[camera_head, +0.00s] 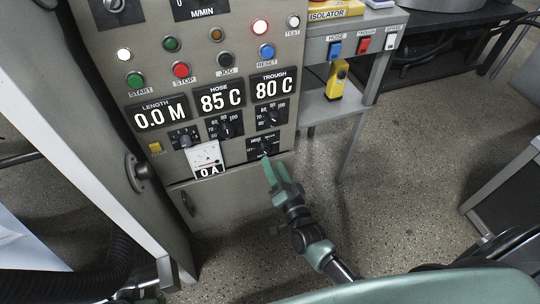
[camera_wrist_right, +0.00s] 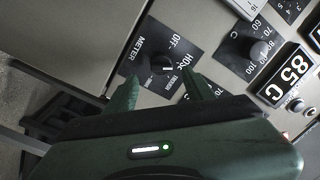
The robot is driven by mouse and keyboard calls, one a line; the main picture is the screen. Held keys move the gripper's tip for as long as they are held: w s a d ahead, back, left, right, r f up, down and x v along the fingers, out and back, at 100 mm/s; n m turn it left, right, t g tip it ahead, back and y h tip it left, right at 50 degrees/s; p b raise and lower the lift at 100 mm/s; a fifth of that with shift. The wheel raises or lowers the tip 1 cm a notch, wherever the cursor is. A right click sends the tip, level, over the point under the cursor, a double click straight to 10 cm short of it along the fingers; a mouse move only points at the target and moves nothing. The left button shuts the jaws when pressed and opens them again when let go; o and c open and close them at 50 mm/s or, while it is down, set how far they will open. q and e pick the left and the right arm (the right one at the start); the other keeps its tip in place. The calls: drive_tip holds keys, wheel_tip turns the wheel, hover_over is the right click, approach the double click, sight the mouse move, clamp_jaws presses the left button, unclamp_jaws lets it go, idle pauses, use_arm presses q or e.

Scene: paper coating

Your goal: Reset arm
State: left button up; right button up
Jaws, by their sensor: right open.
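My right gripper (camera_head: 276,168) is in front of the lower right of the grey control panel (camera_head: 232,50), its two green fingers apart and empty. The right wrist view shows the same fingers (camera_wrist_right: 163,84) on either side of the lower edge of a black selector plate. The selector knob (camera_wrist_right: 160,62) has METER, OFF and HOSE labels around it and lies just beyond the fingertips, apart from them as far as I can tell. In the head view this selector (camera_head: 264,148) sits just above the fingers. I cannot make out my left gripper.
The panel carries LENGTH, HOSE and TROUGH displays, several lit buttons and a needle meter (camera_head: 205,158). To its right stands a grey side shelf (camera_head: 318,108) with a yellow device (camera_head: 337,80). A grey table (camera_head: 515,190) is at the right edge. Speckled floor (camera_head: 400,180) between them is clear.

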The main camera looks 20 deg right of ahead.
drive_tip(key=s, duration=0.2)
drive_tip(key=shift+s+d, duration=0.1)
drive_tip(key=shift+s, duration=0.2)
idle(0.3)
